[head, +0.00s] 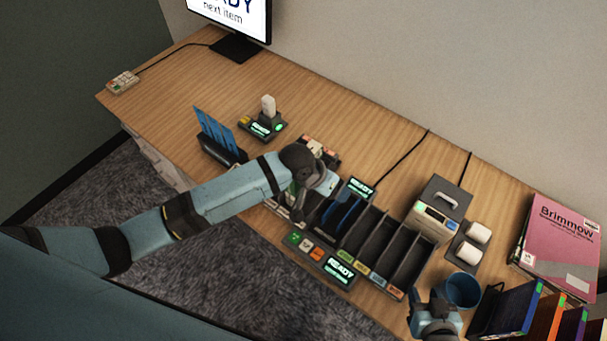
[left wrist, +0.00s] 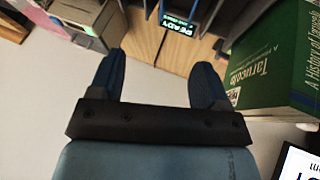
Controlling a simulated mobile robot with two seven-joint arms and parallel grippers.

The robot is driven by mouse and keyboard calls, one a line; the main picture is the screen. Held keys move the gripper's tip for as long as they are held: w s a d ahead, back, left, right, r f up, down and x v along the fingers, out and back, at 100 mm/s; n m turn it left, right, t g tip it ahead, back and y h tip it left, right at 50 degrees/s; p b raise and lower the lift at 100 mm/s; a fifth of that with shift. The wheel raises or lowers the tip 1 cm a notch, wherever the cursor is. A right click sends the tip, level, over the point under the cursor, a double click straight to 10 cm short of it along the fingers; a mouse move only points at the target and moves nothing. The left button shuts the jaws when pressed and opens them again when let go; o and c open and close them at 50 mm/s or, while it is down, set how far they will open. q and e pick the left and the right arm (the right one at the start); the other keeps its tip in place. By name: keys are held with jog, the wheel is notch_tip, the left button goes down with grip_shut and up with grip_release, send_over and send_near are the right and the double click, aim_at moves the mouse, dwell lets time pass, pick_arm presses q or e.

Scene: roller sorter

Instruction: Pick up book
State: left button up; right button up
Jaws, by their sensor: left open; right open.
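A green book (left wrist: 280,55) titled Tarucolo stands at the right of the left wrist view, beside the right finger. My left gripper (left wrist: 158,72) is open, with nothing visible between its fingers. A pink book titled Brimmow (head: 562,245) lies at the far right of the desk. Several upright books (head: 515,308) with blue, orange and purple covers stand in a row at the lower right. My right gripper (head: 435,315) is open beside the blue cup.
A sorter with dark lanes (head: 372,245) and a lit READY panel (head: 340,270) fills the desk's middle. A blue cup (head: 462,288), a label device (head: 437,212) and white rolls (head: 473,242) stand right of it. A blue card holder (head: 218,140) is at left.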

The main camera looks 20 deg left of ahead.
pick_arm(q)
jog(key=w+a+r+g+y+p, duration=0.1)
jog(key=w+a+r+g+y, duration=0.3)
jog(key=w+a+r, duration=0.5)
notch_tip(320, 180, down, 13)
jog(key=s+y+b, duration=0.1)
jog(key=b, duration=0.5)
jog(key=shift+s+a+f+n+t, duration=0.15)
jog(key=shift+s+a+n+t, duration=0.15)
jog(key=shift+n, duration=0.1)
jog(key=shift+c, duration=0.2)
jog(key=c, duration=1.1)
grip_shut()
